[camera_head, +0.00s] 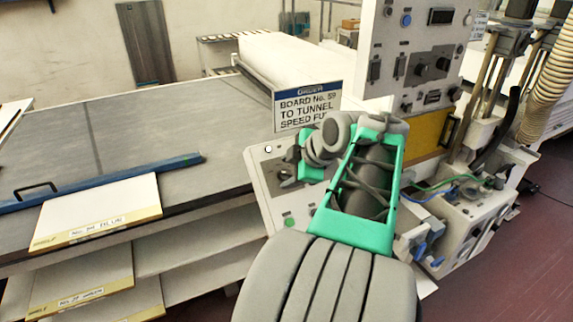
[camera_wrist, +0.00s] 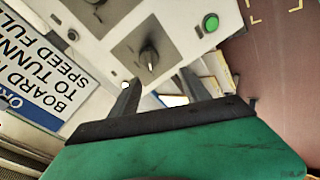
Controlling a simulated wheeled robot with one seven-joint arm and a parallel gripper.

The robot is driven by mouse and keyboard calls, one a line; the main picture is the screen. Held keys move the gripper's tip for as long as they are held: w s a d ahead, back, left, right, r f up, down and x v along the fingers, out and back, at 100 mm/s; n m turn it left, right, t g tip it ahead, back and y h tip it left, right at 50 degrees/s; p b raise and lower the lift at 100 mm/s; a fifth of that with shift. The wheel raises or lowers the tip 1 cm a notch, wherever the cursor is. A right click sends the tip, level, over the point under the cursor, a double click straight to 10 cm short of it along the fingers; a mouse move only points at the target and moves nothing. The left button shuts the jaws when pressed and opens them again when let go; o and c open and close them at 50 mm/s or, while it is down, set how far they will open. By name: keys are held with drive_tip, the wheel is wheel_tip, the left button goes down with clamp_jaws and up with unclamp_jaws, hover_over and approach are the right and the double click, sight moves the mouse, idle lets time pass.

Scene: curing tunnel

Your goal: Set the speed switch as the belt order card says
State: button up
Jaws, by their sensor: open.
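The order card (camera_head: 307,107) is a white sign with a blue header, reading "BOARD No. 59 TO TUNNEL SPEED FU…" in the head view. It is rotated at the left of the wrist view (camera_wrist: 40,65), where "SPEED FULL" shows. The speed switch appears to be the dark rotary knob (camera_wrist: 148,57) on a grey plate; its pale mark points down in the wrist picture. My gripper (camera_wrist: 162,84) is open and empty, its two fingers below and either side of the knob, apparently not touching it. In the head view my arm hides much of the panel (camera_head: 262,165).
A green button (camera_wrist: 210,22) sits beside the knob. A taller control panel (camera_head: 420,50) with several knobs stands behind. Cables and a valve box (camera_head: 470,215) are at right. Labelled boards (camera_head: 97,212) lie at left beside the wide grey belt (camera_head: 100,130).

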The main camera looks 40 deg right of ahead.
sight(286, 173)
drive_tip(key=shift+n, duration=0.4)
drive_tip(key=w+d+f, duration=0.1)
drive_tip(key=w+d+f+p, duration=0.1)
drive_tip(key=f, duration=0.1)
drive_tip(key=w+d+f, duration=0.1)
drive_tip(key=w, duration=0.1)
drive_tip(key=shift+w+f, duration=0.1)
drive_tip(key=shift+f, duration=0.1)
drive_tip(key=shift+c, duration=0.3)
drive_tip(key=shift+a, duration=0.1)
clamp_jaws()
